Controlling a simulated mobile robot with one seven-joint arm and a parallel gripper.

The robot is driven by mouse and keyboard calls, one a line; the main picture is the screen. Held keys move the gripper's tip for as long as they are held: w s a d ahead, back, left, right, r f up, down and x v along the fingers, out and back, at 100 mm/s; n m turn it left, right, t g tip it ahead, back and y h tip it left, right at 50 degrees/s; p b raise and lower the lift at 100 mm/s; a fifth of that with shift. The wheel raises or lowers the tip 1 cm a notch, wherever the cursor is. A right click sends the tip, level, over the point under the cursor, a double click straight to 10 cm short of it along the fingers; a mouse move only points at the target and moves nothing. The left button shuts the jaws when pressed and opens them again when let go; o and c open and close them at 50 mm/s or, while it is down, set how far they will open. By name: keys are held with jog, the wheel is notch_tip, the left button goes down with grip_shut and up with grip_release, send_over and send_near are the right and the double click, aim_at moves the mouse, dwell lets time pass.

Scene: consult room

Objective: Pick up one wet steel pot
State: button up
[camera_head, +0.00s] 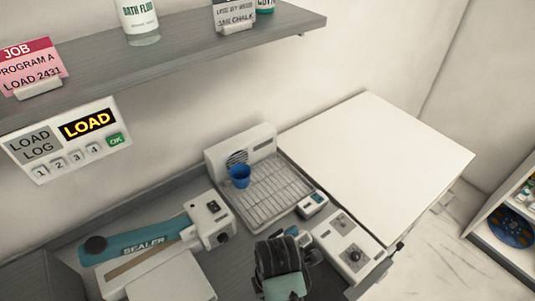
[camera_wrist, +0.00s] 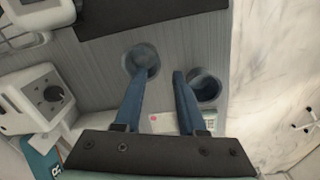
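My gripper (camera_wrist: 162,72) is open, its two blue fingers apart with nothing held between them. Two round grey-blue pots (camera_wrist: 142,60) (camera_wrist: 204,87) show from above on the grey bench in the wrist view. The left fingertip overlaps the left pot in the picture; the right fingertip is just left of the other pot. Contact and height cannot be told, nor whether the pots are wet. In the head view my gripper (camera_head: 284,286) is at the bottom middle and hides the bench below it. A blue cup-like pot (camera_head: 239,176) is at the back of the drying rack (camera_head: 268,192).
A sealer (camera_head: 145,243) is left of my gripper and a white control box (camera_head: 348,247) is right. A white panel (camera_head: 376,150) fills the right rear. A shelf (camera_head: 190,55) overhangs the bench. A small label card (camera_wrist: 180,122) lies below the fingers in the wrist view.

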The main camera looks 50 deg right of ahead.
jog(key=shift+w+d+f+p, duration=0.1)
jog(key=shift+f+p, duration=0.1)
jog(key=shift+f, duration=0.8)
jog(key=shift+w+a+f+p, duration=0.1)
jog(key=shift+f+p, duration=0.1)
jog(key=shift+f, duration=0.75)
jog(key=shift+w+d+f+p, duration=0.1)
jog(key=shift+f+p, duration=0.1)
jog(key=shift+f, duration=0.8)
grip_shut()
